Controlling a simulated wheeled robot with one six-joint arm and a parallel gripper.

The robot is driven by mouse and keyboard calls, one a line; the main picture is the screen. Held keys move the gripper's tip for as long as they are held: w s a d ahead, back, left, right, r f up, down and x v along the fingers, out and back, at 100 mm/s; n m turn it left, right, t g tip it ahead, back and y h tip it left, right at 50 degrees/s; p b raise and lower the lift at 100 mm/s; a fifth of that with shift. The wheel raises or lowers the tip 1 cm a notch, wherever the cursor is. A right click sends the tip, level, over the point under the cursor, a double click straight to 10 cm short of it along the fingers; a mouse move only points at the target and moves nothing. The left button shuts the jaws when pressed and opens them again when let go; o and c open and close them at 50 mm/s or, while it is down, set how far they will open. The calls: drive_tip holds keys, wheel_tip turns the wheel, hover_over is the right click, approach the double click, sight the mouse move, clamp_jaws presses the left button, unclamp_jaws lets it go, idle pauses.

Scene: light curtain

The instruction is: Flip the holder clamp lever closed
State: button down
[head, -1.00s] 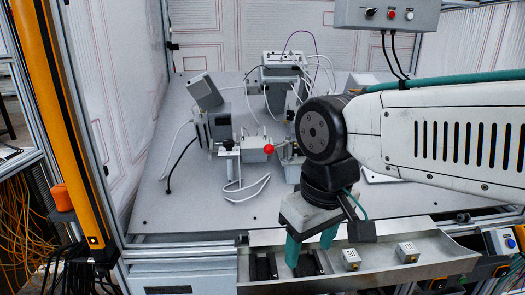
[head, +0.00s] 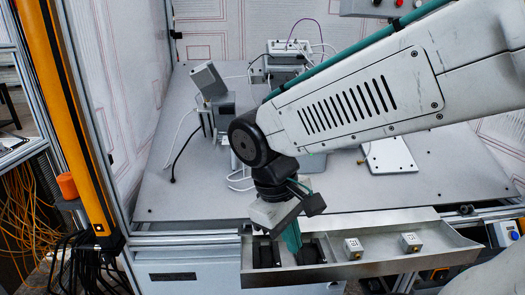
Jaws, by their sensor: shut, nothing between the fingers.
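The holder clamp with its lever is hidden now behind my arm and wrist, near the middle of the table. My gripper (head: 291,240) points down with teal fingers, above the left part of the front tray. The fingers look close together and hold nothing. The gripper is well in front of the place where the fixture stands and apart from it.
The metal tray (head: 380,262) along the front edge holds black slotted pieces (head: 266,253) and two small grey blocks (head: 353,248) (head: 411,242). A grey tilted box on a stand (head: 208,80) and a rear device (head: 285,65) stand behind.

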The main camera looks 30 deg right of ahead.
drive_tip(key=w+a+n+t+h, duration=0.1)
drive_tip(key=w+n+t+h, duration=0.2)
drive_tip(key=w+n+h, duration=0.4)
drive_tip(key=w+a+r+n+t+h, duration=0.1)
drive_tip(key=w+n+t+h, duration=0.2)
drive_tip(key=w+n+h, duration=0.4)
drive_tip(key=w+n, duration=0.1)
drive_tip(key=w, duration=0.8)
drive_tip(key=shift+w+a+r+h, duration=0.25)
drive_tip(key=shift+h, duration=0.15)
drive_tip(key=w+d+r, duration=0.2)
drive_tip(key=d+r, duration=0.1)
drive_tip(key=d, duration=0.8)
drive_tip(key=shift+r, duration=0.25)
drive_tip(key=shift+a+r, duration=0.1)
drive_tip(key=shift+a, duration=0.05)
